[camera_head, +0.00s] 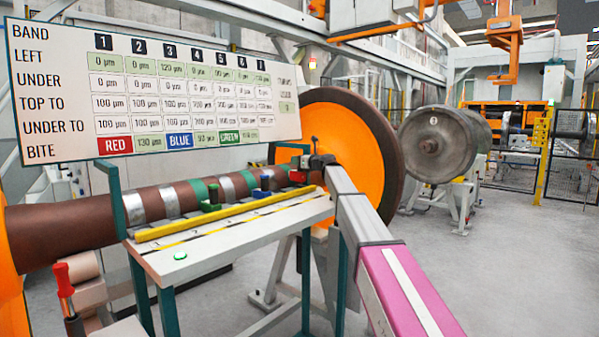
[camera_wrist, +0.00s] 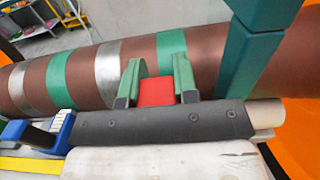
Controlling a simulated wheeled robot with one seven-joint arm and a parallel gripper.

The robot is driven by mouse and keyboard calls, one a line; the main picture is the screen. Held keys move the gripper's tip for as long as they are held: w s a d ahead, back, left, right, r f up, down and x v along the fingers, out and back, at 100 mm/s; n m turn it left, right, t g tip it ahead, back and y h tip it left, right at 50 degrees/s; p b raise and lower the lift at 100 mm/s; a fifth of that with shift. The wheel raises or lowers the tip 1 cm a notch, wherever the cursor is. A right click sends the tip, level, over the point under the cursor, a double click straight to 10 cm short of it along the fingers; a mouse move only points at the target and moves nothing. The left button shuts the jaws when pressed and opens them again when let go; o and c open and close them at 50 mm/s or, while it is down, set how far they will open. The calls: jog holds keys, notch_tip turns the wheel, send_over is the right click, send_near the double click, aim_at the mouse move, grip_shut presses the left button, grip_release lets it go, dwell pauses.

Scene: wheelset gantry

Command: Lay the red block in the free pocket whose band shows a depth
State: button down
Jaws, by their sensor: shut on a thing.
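The red block (camera_head: 298,176) shows in the head view near the right end of the bench, close to the brown axle (camera_head: 70,225). In the wrist view the red block (camera_wrist: 156,92) is between the two green fingers of my gripper (camera_wrist: 160,70), which is shut on it. The axle (camera_wrist: 210,62) runs just beyond the fingers, with green (camera_wrist: 60,86) and silver (camera_wrist: 108,72) bands. I cannot tell whether the block touches the axle or bench. The board (camera_head: 150,90) lists seven bands; band 3 reads 120 µm under LEFT, band 7 seems similar, and other small figures are blurred. Pocket floors are hidden.
A green block (camera_head: 212,196) and a blue block (camera_head: 265,183) stand along the bench (camera_head: 235,235), behind its yellow rail (camera_head: 225,219). A teal post (camera_wrist: 245,55) rises close right of my gripper. The orange wheel (camera_head: 335,115) stands behind; open floor lies to the right.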

jog(key=shift+w+d+f, duration=0.3)
jog(key=shift+w+d, duration=0.1)
jog(key=shift+f, duration=2)
jog(key=c, duration=0.9)
grip_release()
jog(key=v, duration=1.2)
jog(key=shift+s, duration=0.1)
